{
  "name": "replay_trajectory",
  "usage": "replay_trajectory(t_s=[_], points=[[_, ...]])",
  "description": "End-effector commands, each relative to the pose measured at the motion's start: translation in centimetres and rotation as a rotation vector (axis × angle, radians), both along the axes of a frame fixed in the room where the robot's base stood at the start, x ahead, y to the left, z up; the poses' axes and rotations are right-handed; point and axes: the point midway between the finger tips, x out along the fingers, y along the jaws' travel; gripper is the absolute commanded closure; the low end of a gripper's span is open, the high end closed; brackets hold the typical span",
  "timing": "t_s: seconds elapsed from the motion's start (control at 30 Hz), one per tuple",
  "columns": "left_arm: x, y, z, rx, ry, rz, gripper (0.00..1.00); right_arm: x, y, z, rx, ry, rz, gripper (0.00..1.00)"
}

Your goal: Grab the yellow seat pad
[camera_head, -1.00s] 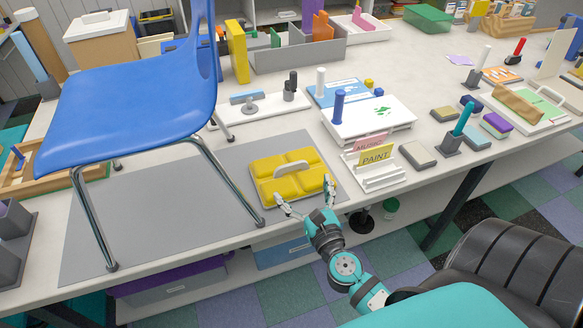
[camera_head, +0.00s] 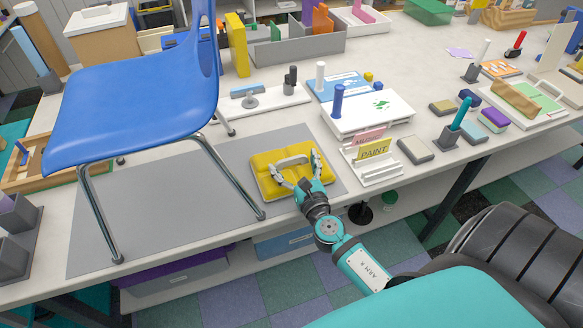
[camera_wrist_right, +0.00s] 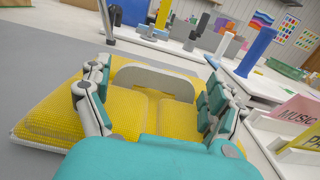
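The yellow seat pad (camera_head: 268,184) lies flat on the grey mat (camera_head: 150,215) on the table, to the right of the blue chair. It has a quilted top and a whitish handle (camera_head: 291,162) standing along its far part. My right gripper (camera_head: 295,170) is over the pad, its fingers spread. In the right wrist view the open fingers (camera_wrist_right: 155,95) stand on either side above the yellow pad (camera_wrist_right: 150,118), with the handle (camera_wrist_right: 155,78) ahead between them. I cannot tell whether a finger touches the pad. My left gripper is not in view.
A blue chair (camera_head: 140,100) stands on the mat to the left. A small rack with PAINT and MUSIC cards (camera_head: 374,150) is close to the right of the pad. A white tray with grey parts (camera_head: 262,103) lies behind it.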

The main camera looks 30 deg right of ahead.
Motion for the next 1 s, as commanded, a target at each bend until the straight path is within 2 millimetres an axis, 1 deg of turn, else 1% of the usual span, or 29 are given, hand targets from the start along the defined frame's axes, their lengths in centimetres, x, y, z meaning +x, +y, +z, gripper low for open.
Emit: replay_trajectory(t_s=[0.03,0.3,0.33,0.37,0.57,0.67,0.77,0.9,1.0], points=[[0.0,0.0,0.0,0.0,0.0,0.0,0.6,0.0,0.0,0.0,0.0,0.0,0.0,0.18],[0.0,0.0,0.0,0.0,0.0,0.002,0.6,0.0,0.0,0.0,0.0,0.0,0.0,0.54],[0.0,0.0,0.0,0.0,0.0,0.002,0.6,0.0,0.0,0.0,0.0,0.0,0.0,0.58],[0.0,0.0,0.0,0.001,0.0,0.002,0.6,0.0,0.0,0.0,0.0,-0.001,0.0,0.59],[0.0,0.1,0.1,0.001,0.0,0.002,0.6,0.0,0.0,0.2,0.0,-0.001,0.0,0.59],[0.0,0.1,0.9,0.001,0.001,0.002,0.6,0.0,0.0,1.1,-0.001,-0.002,0.0,0.59],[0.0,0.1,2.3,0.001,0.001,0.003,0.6,0.0,0.0,3.0,0.001,-0.002,0.0,0.59],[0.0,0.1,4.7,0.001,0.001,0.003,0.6,0.0,0.0,6.2,-0.002,-0.003,0.0,0.59],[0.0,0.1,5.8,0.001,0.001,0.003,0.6,0.0,0.0,7.9,-0.002,-0.003,0.001,0.59]])
